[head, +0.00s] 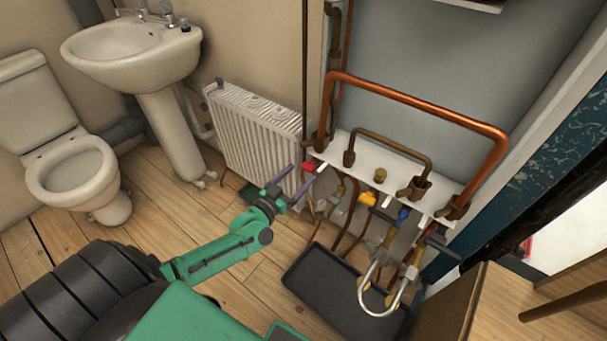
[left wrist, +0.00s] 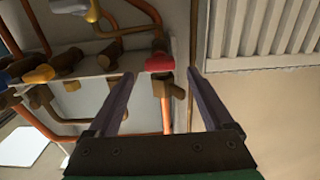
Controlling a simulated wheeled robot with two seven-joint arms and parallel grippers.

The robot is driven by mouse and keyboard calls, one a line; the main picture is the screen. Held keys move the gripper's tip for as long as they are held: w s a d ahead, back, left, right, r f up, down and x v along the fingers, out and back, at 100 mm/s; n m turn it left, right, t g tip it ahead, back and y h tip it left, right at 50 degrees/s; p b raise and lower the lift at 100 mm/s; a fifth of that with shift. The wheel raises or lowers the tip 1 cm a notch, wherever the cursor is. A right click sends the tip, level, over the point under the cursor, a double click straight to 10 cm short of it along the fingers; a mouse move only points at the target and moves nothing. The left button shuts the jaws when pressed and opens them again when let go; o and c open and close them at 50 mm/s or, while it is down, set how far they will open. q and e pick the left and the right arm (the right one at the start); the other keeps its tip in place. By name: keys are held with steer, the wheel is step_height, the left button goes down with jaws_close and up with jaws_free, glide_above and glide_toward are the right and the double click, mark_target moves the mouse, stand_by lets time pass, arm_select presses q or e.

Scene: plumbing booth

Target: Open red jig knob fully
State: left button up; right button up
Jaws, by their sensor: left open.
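The red jig knob (head: 309,166) is at the left end of the white pipe board (head: 340,160) in the head view. In the left wrist view the red knob (left wrist: 159,63) sits on a brass valve with a copper pipe below it. My left gripper (head: 301,174) is open and close to the red knob. In the left wrist view its two fingers (left wrist: 161,75) stand on either side of the knob, with gaps on both sides and no visible contact. My right gripper is not in view.
A yellow knob (head: 368,199) and a blue knob (head: 402,214) sit farther right along the board. A white radiator (head: 255,135) stands left of the knob. Copper pipes rise above the board. A black tray (head: 330,290) lies on the wooden floor below.

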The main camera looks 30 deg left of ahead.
mark_target(309, 167)
arm_select(q)
steer(key=w, duration=0.2)
steer(key=shift+w+d, duration=0.15)
steer(key=shift+w, duration=0.2)
jaws_close()
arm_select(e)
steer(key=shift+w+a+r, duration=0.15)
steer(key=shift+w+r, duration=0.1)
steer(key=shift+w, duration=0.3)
